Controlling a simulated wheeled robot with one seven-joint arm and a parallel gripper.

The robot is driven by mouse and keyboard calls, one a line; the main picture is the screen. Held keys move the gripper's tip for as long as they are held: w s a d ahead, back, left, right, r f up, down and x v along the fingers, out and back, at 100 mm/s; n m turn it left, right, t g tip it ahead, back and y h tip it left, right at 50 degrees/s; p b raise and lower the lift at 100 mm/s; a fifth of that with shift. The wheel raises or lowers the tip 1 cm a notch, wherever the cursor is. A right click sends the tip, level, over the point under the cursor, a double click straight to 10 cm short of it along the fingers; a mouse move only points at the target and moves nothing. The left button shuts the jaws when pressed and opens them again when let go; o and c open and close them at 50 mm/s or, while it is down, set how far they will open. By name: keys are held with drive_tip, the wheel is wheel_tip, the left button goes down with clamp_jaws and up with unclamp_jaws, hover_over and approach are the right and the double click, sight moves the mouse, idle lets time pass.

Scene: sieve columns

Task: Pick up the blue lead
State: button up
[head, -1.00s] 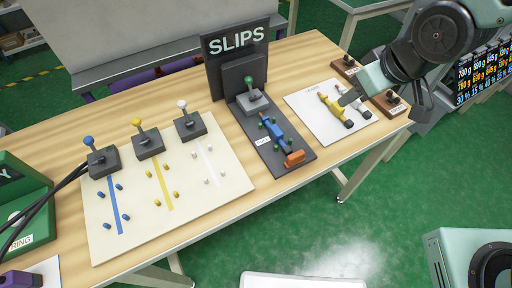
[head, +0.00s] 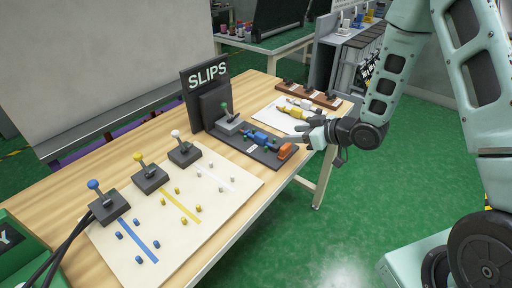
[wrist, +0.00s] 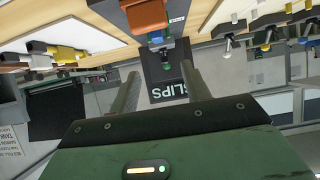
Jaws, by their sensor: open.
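An orange block (head: 286,151) sits at the plate's near end. My gripper (head: 302,136) is open and empty, to the right of the blue lead and apart from it, near the orange block. In the wrist view, its two fingers (wrist: 162,78) are spread. Beyond them show the orange block (wrist: 146,16), a bit of the blue lead (wrist: 156,37) and the SLIPS sign (wrist: 170,92). Most of the lead is hidden there.
A yellow lead (head: 294,113) and a white lead (head: 300,103) lie on a white sheet behind my gripper. A cream board (head: 150,222) with blue, yellow and white levers and pegs fills the left. The upright SLIPS sign (head: 207,85) stands behind the plate. Brown blocks (head: 322,97) line the far edge.

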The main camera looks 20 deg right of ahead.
drive_tip(key=p, duration=0.2)
approach(260, 134)
drive_tip(key=x, duration=0.5)
drive_tip(key=shift+a+f, duration=0.15)
drive_tip(key=shift+a, duration=0.15)
drive_tip(key=shift+p+x, duration=0.6)
drive_tip(key=shift+x, duration=2.05)
drive_tip(key=shift+w+d, duration=0.1)
drive_tip(key=shift+d, duration=0.05)
drive_tip(key=shift+c, duration=0.4)
clamp_jaws()
